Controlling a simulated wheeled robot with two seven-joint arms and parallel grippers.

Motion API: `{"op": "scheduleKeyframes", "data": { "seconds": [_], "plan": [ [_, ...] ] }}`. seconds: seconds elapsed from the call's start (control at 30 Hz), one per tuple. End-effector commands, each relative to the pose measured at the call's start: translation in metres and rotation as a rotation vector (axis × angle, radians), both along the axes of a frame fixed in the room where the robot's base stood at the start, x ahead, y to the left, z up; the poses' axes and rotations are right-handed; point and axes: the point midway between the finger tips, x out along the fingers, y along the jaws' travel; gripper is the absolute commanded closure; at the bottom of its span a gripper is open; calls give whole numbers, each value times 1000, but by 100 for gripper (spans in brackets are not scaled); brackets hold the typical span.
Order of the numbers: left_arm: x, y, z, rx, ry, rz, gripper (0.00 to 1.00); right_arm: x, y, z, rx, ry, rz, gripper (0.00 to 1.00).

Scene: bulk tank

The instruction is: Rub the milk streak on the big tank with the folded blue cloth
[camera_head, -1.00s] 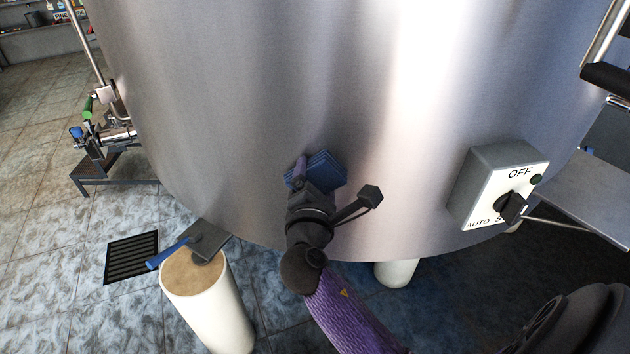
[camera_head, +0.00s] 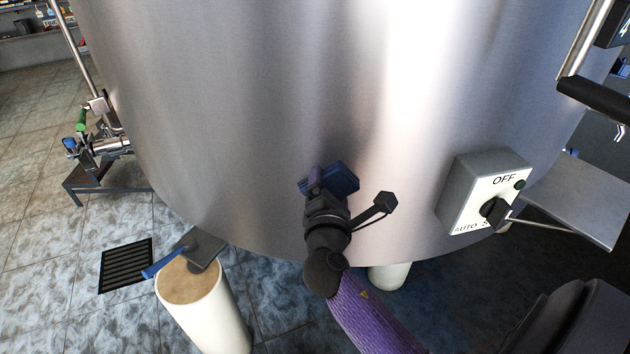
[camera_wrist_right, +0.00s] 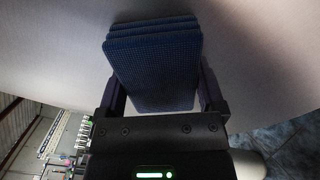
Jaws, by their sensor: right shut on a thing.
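The big tank (camera_head: 240,110) is a brushed steel cylinder filling the middle of the head view. My right gripper (camera_head: 318,182) is shut on the folded blue cloth (camera_head: 343,178) and is at the lower front wall of the tank. In the right wrist view the cloth (camera_wrist_right: 155,65) is a dark blue layered pad between the two fingers, facing the pale tank wall (camera_wrist_right: 250,50). It looks close to or against the wall; contact is hard to tell. I cannot make out a milk streak on the visible steel. My left gripper is not in view.
A grey switch box (camera_head: 485,190) marked OFF and AUTO sticks out at the tank's right. A blue-handled scraper-like tool (camera_head: 205,247) lies on a white post (camera_head: 205,310). A valve (camera_head: 105,145) stands at left, above a small step. A floor drain (camera_head: 126,265) lies at lower left.

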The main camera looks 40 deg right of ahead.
Motion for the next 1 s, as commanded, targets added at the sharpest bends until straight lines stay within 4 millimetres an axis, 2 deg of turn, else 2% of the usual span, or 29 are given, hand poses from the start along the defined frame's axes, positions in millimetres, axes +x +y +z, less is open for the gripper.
{"op": "scheduleKeyframes", "data": {
  "seconds": [0.17,0.6,0.87,1.0],
  "plan": [
    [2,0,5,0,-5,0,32,-3,-1,1,-1,0,-1,60],
    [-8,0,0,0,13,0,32,26,28,-1,0,-1,1,60],
    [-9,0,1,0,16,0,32,25,29,0,0,-1,1,60],
    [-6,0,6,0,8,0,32,11,41,1,0,2,0,60]
  ]
}}
